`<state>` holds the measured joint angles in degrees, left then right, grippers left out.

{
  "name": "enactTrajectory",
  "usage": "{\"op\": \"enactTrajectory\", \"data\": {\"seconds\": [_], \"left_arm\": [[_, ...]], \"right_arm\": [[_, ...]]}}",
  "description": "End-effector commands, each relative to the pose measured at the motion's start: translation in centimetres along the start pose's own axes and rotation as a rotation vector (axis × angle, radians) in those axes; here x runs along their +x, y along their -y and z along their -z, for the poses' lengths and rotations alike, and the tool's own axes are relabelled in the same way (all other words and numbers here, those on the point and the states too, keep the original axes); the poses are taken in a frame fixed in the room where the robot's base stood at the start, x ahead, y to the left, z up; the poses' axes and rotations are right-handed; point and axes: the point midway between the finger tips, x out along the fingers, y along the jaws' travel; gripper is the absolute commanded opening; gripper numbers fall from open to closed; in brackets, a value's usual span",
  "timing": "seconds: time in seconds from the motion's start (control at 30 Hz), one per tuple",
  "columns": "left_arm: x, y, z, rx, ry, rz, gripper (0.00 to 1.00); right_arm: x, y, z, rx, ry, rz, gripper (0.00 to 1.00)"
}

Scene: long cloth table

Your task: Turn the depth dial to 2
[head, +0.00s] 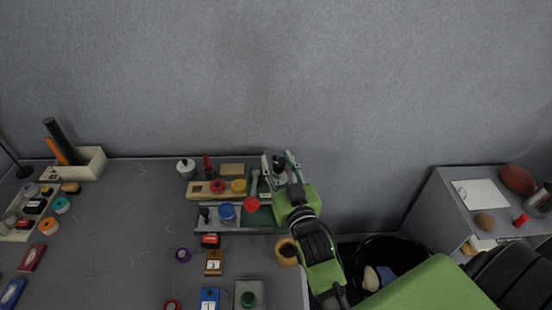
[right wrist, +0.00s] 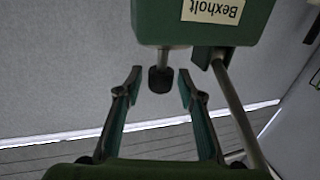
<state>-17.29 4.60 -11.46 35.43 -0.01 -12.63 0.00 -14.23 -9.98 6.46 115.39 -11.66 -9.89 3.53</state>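In the right wrist view, a green machine housing (right wrist: 200,25) with a "Bexholt" label (right wrist: 213,10) hangs over my right gripper (right wrist: 159,82). A short shaft with a dark round tip (right wrist: 161,80) sticks out below the housing and appears between my two fingers. The fingers are open, with a gap on each side of the tip. I cannot tell whether this part is the depth dial; no dial numbers can be read. In the head view my right gripper (head: 278,167) is at the table's back right, over the green-based bench area. My left gripper is not in view.
A metal column (right wrist: 236,115) stands just right of my fingers in the wrist view. In the head view, a wooden tray with a red disc (head: 218,186), a blue-topped item (head: 227,212) and a red knob (head: 251,204) lie close left. A black bin (head: 399,248) stands right of the table.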

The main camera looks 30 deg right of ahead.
Motion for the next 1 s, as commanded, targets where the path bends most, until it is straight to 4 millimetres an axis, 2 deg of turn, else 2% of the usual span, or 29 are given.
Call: {"op": "enactTrajectory", "data": {"seconds": [0.17,0.3,0.67,1.0], "left_arm": [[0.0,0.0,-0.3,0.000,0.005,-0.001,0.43],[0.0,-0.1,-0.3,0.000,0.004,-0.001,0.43],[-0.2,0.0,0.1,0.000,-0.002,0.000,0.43],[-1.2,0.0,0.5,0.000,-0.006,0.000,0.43]], "right_arm": [[0.0,0.0,0.0,0.000,0.000,0.000,0.35],[0.0,0.0,0.0,0.000,0.000,0.000,0.00],[0.0,0.0,0.0,-0.004,0.001,0.019,0.00],[0.1,-0.1,0.1,-0.012,0.002,0.156,0.00]]}}
